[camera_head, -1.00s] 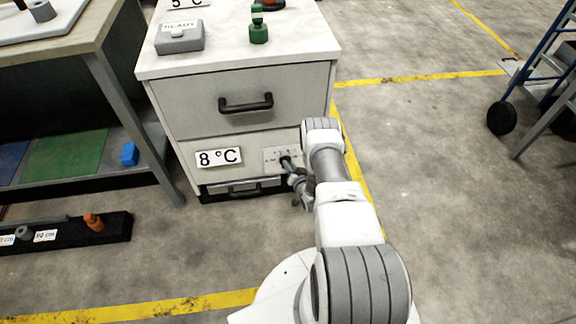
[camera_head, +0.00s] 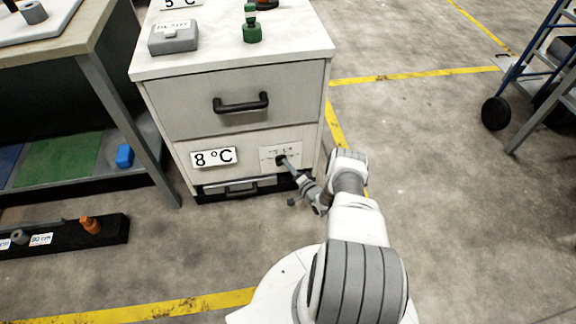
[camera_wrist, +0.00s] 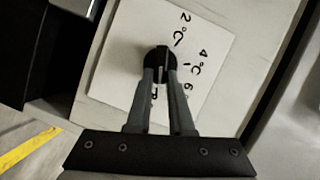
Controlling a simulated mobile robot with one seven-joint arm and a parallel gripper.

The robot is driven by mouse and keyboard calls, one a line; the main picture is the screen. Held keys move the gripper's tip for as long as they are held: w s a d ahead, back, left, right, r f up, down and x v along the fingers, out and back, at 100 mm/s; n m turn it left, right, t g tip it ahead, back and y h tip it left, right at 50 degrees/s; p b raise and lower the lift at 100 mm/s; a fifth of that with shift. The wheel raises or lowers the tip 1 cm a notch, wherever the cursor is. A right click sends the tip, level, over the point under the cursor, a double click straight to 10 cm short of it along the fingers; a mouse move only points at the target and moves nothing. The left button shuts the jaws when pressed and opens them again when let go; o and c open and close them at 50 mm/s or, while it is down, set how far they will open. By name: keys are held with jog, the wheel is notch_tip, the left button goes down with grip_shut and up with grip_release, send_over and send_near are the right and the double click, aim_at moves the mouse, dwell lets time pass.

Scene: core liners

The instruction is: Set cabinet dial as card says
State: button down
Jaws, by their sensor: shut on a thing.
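The cabinet (camera_head: 235,110) is white with a drawer and a black handle. Its card (camera_head: 213,157) reads 8 °C and is fixed on the lower front. To the right of the card is a white dial plate (camera_head: 268,152), which also shows in the wrist view (camera_wrist: 205,52) with 2 °C, 4 °C and a 6 legible; the lowest marks are partly hidden by my fingers. The black dial knob (camera_wrist: 160,57) is at the plate's middle. My gripper (camera_wrist: 160,75) is shut on the knob, one finger on each side; in the head view my gripper (camera_head: 287,164) meets the plate.
A grey box (camera_head: 174,37) and a green object (camera_head: 251,27) stand on the cabinet top. A workbench is at the left, with a low black rack (camera_head: 65,238) in front of it. Open floor (camera_head: 445,190) lies to the right, with a blue-framed cart beyond.

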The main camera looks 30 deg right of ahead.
jog(key=shift+f+m, duration=0.1)
jog(key=shift+m, duration=0.2)
jog(key=c, duration=0.8)
grip_release()
jog(key=shift+s, duration=0.15)
